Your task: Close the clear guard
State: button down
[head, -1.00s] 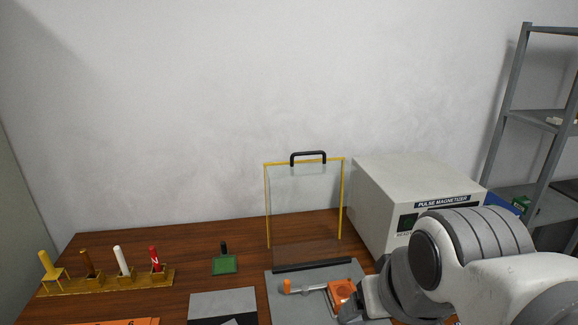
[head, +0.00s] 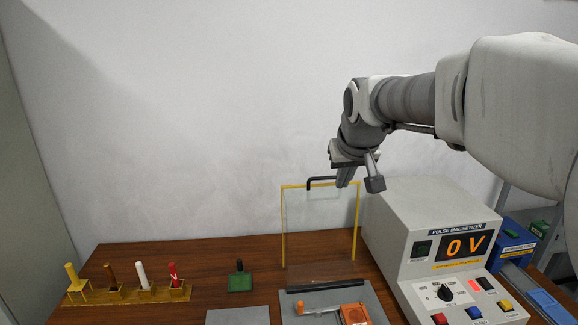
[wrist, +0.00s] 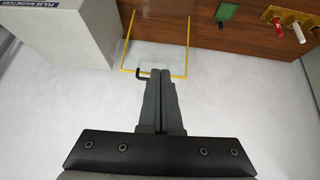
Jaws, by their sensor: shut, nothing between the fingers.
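The clear guard (head: 315,220) is a transparent panel with a yellow frame, standing upright at the back of the table behind the grey fixture plate. Its black handle (head: 318,181) is on the top edge. My gripper (head: 343,181) is shut and empty, at the top edge by the right end of the handle; whether it touches cannot be told. In the wrist view the closed fingers (wrist: 160,75) overlap the guard's yellow top bar (wrist: 183,77), and part of the black handle (wrist: 142,75) shows beside them. An orange-handled clamp (head: 352,313) lies on the fixture plate (head: 377,308).
The pulse magnetizer (head: 440,255) stands right of the guard, its display reading 0 V. A wooden rack (head: 130,292) with several coloured tools is at the left. A green pad (head: 240,282) lies between. Shelving (head: 506,196) is at the far right.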

jog(key=w+f+t+p, duration=0.1)
jog(key=w+f+p, duration=0.1)
jog(key=w, duration=1)
jog(key=w+f+p, duration=0.2)
jog(key=w+p, duration=0.1)
jog(key=w, duration=0.9)
jog(key=shift+y, duration=0.4)
jog(key=shift+w+a+f+p, duration=0.1)
jog(key=shift+w+f+p, duration=0.4)
jog(key=shift+f, duration=0.7)
jog(key=shift+w+a+f+p, duration=0.15)
jog(key=shift+w+f+p, duration=0.3)
jog(key=shift+f, duration=0.8)
jog(key=shift+w+a+f+p, duration=0.1)
jog(key=shift+w+f+p, duration=0.35)
jog(key=shift+f, duration=0.75)
jog(key=shift+s+t, duration=0.3)
